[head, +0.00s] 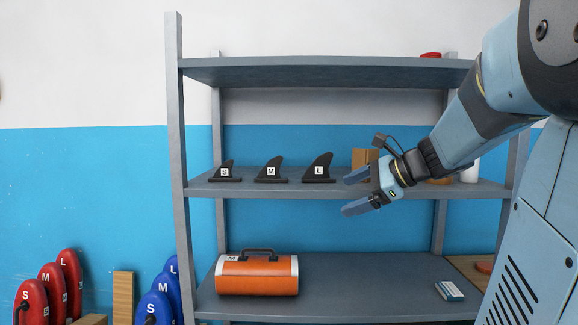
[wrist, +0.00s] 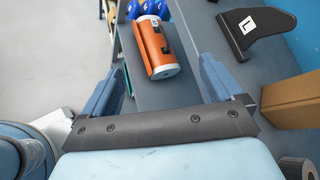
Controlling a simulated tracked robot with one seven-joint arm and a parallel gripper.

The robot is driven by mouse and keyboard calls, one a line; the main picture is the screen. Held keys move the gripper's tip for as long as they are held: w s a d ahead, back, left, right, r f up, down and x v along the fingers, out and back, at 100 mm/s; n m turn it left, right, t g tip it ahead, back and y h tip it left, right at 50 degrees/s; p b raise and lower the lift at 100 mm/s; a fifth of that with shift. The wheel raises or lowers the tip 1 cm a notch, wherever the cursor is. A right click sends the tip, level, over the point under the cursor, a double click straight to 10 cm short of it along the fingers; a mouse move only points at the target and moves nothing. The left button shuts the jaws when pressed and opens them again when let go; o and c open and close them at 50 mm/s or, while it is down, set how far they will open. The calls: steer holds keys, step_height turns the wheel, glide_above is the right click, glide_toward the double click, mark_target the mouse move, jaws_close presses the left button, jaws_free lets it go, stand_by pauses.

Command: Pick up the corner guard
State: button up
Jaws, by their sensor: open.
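A brown cardboard-coloured piece (head: 365,158) stands on the middle shelf behind my gripper. It is the likeliest corner guard, but I cannot tell its full shape. In the wrist view a brown piece (wrist: 292,100) lies at the right edge, outside my fingers and partly cut off. My gripper (head: 350,193) is open and empty in front of the middle shelf, its fingers pointing left. In the wrist view the open fingers (wrist: 157,66) have nothing between them close by; the orange case shows farther off beyond them.
Three black fins (head: 271,173) marked S, M and L stand on the middle shelf (head: 250,190), left of my gripper. An orange case (head: 257,276) and a small box (head: 449,291) lie on the lower shelf. A white cylinder (head: 470,172) stands right of my wrist. The upper shelf (head: 330,70) hangs above.

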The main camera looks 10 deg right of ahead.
steer(key=w+d+r+m+t, duration=0.4)
steer(key=d+m, duration=0.2)
steer(key=d, duration=0.3)
steer(key=m+t+h, duration=0.1)
steer(key=m+t, duration=0.2)
steer(key=m, duration=0.2)
glide_toward(373, 152)
steer(key=shift+a+f, duration=0.15)
steer(key=shift+f, duration=0.05)
steer(key=shift+w, duration=0.3)
steer(key=x, duration=0.7)
steer(key=shift+w+a+r, duration=0.1)
steer(key=shift+w+r, duration=0.05)
steer(key=shift+w, duration=0.2)
steer(key=shift+d+x, duration=0.15)
steer(key=shift+x, duration=1.2)
steer(key=shift+d+x, duration=0.15)
steer(key=shift+x, duration=1.15)
steer(key=shift+w+r, duration=0.15)
steer(key=shift+r, duration=0.05)
steer(key=shift+c, duration=0.4)
steer(key=c, duration=1)
steer(key=shift+o, duration=0.2)
steer(key=shift+r, duration=0.1)
